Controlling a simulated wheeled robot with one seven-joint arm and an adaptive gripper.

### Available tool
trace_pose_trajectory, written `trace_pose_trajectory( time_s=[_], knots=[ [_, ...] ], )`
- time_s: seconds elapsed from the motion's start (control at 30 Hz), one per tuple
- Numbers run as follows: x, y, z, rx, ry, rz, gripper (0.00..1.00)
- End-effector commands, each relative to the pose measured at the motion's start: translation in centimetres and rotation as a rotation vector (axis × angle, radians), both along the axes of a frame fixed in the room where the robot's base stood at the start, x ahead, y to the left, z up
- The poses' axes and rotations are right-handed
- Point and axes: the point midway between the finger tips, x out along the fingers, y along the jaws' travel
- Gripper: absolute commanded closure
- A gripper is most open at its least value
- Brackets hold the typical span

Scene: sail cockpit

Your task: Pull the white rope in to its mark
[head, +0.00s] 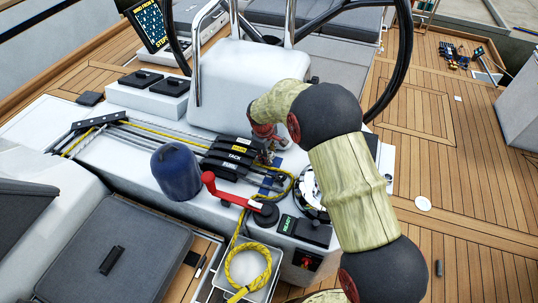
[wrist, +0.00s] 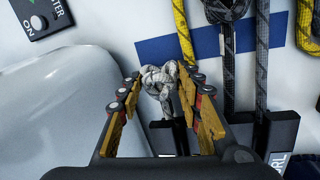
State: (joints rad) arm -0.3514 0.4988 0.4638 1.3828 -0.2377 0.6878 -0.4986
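The white rope (wrist: 160,82) shows in the wrist view as a grey-white bunched end in front of a white panel. My gripper (wrist: 160,78) has its two yellow-padded fingers on either side of this bunch. The fingers stand apart, with small gaps beside the bunch. A blue tape band (wrist: 195,44) crosses the panel behind. In the head view my gripper (head: 267,148) is small at the rope clutches, partly hidden by my arm. A blue mark (head: 271,183) lies below it. The white rope cannot be made out clearly there.
Black clutches (head: 229,157), a red-handled winch (head: 230,197) and a blue-covered drum (head: 176,171) crowd the console. A yellow rope (head: 248,267) lies coiled in a white bin. Yellow (wrist: 183,28) and dark ropes (wrist: 228,45) run close beside my fingers. Open deck lies right.

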Motion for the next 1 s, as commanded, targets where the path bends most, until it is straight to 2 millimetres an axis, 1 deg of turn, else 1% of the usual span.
trace_pose_trajectory(
  time_s=[0.07,0.57,0.9,0.97,1.0],
  knots=[
    [0.0,0.0,0.0,0.0,0.0,0.0,0.71],
    [0.0,0.0,0.0,0.0,0.0,0.0,0.99],
    [-0.1,-0.1,0.0,0.0,0.001,0.0,1.0],
    [-0.2,-0.6,0.1,-0.001,0.002,-0.001,1.0],
    [-0.4,-1.3,0.2,-0.001,0.003,-0.003,1.0]
  ],
)
